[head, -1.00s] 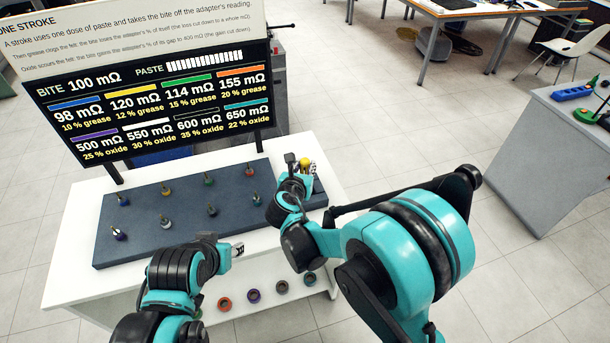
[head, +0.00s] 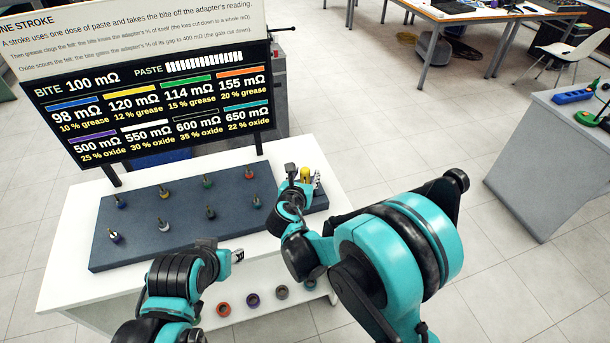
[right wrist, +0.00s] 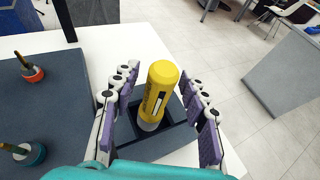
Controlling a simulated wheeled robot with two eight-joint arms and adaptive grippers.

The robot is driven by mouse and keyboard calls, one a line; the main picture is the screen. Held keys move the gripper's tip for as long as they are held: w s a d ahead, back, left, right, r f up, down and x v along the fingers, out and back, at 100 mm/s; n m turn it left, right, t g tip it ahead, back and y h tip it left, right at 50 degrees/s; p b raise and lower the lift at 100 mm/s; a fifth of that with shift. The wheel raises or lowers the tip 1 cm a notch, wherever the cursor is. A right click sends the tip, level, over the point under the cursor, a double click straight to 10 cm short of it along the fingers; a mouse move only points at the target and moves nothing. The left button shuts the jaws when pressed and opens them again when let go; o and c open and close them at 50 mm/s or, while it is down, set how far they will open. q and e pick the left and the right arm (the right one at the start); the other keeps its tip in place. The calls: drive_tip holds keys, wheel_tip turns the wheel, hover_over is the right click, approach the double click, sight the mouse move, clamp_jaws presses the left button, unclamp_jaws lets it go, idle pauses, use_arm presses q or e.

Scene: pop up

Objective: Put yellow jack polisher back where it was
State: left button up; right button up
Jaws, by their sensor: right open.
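The yellow jack polisher (right wrist: 160,92) stands nearly upright in a square dark holder (right wrist: 178,138) at the right end of the table, seen in the right wrist view. Its yellow top also shows in the head view (head: 305,174). My right gripper (right wrist: 160,95) is open, with one finger on each side of the polisher and visible gaps between. In the head view my right gripper (head: 304,183) is over the holder and partly hides it. My left gripper (head: 237,256) is low at the table's front edge, away from the polisher; its jaws are too small to judge.
A dark board (head: 180,220) with several colored jack adapters fills the table's middle. A display screen (head: 150,105) stands behind it. Several colored rings (head: 253,300) sit on a lower shelf at the front. White tabletop (right wrist: 145,45) is free behind the holder.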

drive_tip(key=p+v, duration=0.3)
drive_tip(key=v, duration=0.8)
drive_tip(key=s+d+r+m+g, duration=0.1)
drive_tip(key=s+d+m+g, duration=0.15)
drive_tip(key=d+m, duration=0.5)
drive_tip(key=s+d+r+m+g, duration=0.2)
drive_tip(key=s+d+m, duration=0.2)
drive_tip(key=d+m, duration=0.4)
drive_tip(key=s+d+m+g+y, duration=0.1)
drive_tip(key=s+d+m, duration=0.3)
drive_tip(key=s+m, duration=0.7)
drive_tip(key=shift+s+d+r+m+g+y, duration=0.2)
drive_tip(key=shift+s+r+m+g+y, duration=0.5)
drive_tip(key=shift+m, duration=2.85)
drive_tip(key=shift+w+f+t, duration=0.25)
drive_tip(key=shift+w+t, duration=0.05)
drive_tip(key=shift+t, duration=0.05)
